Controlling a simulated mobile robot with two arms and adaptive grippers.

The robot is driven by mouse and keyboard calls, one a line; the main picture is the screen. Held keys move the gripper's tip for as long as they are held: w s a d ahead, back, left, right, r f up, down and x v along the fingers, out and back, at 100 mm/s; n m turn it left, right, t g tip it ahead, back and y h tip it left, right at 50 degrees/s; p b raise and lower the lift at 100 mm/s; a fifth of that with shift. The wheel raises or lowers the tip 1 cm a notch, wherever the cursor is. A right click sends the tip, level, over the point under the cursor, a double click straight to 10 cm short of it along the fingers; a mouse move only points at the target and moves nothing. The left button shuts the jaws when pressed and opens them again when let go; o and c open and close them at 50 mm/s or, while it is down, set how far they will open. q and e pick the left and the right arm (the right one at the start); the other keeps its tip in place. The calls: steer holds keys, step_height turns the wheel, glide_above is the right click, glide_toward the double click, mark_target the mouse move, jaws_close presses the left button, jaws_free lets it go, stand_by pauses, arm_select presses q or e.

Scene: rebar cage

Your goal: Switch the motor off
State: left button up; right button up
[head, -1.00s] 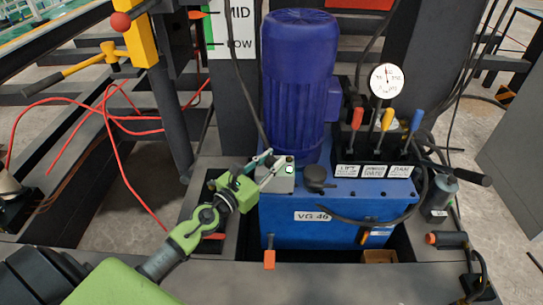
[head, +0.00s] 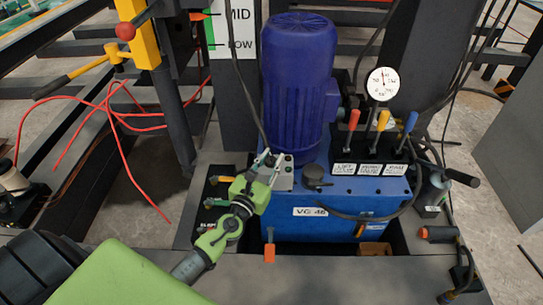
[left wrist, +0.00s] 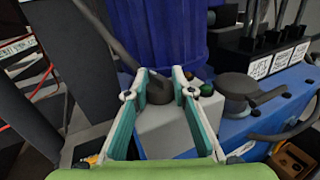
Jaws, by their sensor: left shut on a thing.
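The blue motor (head: 298,85) stands upright on the blue power unit (head: 305,225). A small grey switch box (head: 284,180) sits at the motor's foot and also shows in the left wrist view (left wrist: 175,135). My left gripper (head: 266,163) is at this box, its fingers closed around a dark knob (left wrist: 160,90) on the top. A small dark green lamp (left wrist: 206,89) beside the right finger looks unlit. The fingers partly hide the knob in the head view. My right gripper is not in view.
Red, yellow and blue levers (head: 382,121) and a round gauge (head: 383,84) stand right of the motor. A black cap (head: 316,177) is close to the box. A cable (head: 247,85) hangs just left of the motor. Red hoses (head: 130,120) lie at left.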

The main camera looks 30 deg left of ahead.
arm_select(q)
steer(key=n+y+p, duration=0.1)
steer(key=y, duration=0.1)
steer(key=n+y, duration=0.1)
steer(key=y, duration=0.1)
steer(key=shift+a+r+n+g+p, duration=0.1)
steer(key=shift+r+n+g+p, duration=0.05)
steer(key=shift+n+g+p, duration=0.25)
steer(key=shift+n+y, duration=0.3)
steer(key=shift+y, duration=0.3)
steer(key=shift+n+g+y, duration=0.7)
steer(key=shift+y, duration=0.3)
steer(key=shift+n+g+y, duration=0.4)
steer(key=shift+n+y, duration=0.1)
steer(key=shift+y, duration=0.2)
steer(key=shift+n+g+y+b, duration=0.4)
steer(key=shift+n+y, duration=0.1)
steer(key=shift+y, duration=0.1)
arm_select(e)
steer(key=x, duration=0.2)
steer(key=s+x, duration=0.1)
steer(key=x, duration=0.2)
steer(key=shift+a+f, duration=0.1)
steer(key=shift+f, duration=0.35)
arm_select(q)
steer(key=o, duration=0.8)
steer(key=shift+o, duration=0.2)
